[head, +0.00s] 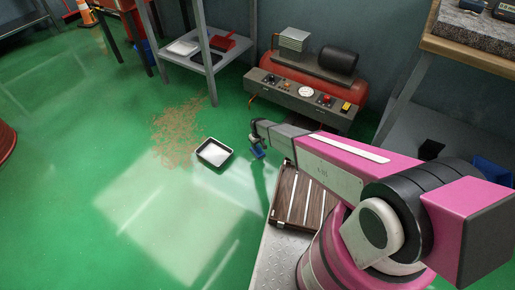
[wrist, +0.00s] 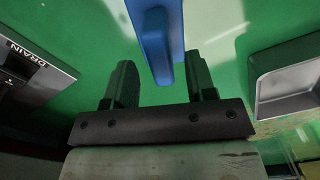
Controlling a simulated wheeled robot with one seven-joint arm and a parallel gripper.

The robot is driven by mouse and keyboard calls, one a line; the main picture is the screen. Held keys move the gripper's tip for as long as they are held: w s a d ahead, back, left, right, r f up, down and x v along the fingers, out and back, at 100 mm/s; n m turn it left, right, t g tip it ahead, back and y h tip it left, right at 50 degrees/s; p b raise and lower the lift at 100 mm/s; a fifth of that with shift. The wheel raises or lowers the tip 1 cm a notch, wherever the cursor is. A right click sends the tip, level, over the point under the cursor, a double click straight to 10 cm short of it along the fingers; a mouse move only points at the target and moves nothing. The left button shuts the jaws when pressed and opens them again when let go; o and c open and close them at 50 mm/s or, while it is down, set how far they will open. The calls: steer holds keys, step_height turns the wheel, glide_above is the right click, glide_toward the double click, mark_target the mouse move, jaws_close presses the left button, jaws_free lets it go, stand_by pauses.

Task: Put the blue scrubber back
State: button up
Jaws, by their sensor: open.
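The blue scrubber (head: 257,152) shows small at the end of my arm in the head view, above or on the green floor; I cannot tell which. In the wrist view the blue scrubber (wrist: 158,45) reaches from the top edge down between the fingers, with a gap to each. My gripper (head: 257,137) is open around its near end, and it also shows in the wrist view (wrist: 162,85). The far end of the scrubber is out of the wrist frame.
A red compressor with a grey control panel (head: 300,92) stands behind. A grey shelf unit (head: 208,62) stands back left.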

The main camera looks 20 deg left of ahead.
mark_target(258, 145)
step_height(258, 145, up, 8)
steer(key=shift+f, duration=0.1)
steer(key=s+d+r+m, duration=0.4)
steer(key=d+r, duration=1.2)
steer(key=d, duration=0.1)
steer(key=s+d+r+m, duration=0.3)
steer(key=d+r, duration=1.2)
steer(key=d, duration=0.2)
steer(key=s+d+r+m, duration=0.3)
steer(key=s+d+r, duration=0.5)
steer(key=d, duration=0.2)
steer(key=shift+s+d+r, duration=0.2)
steer(key=shift+d+r, duration=0.1)
steer(key=shift+r, duration=0.1)
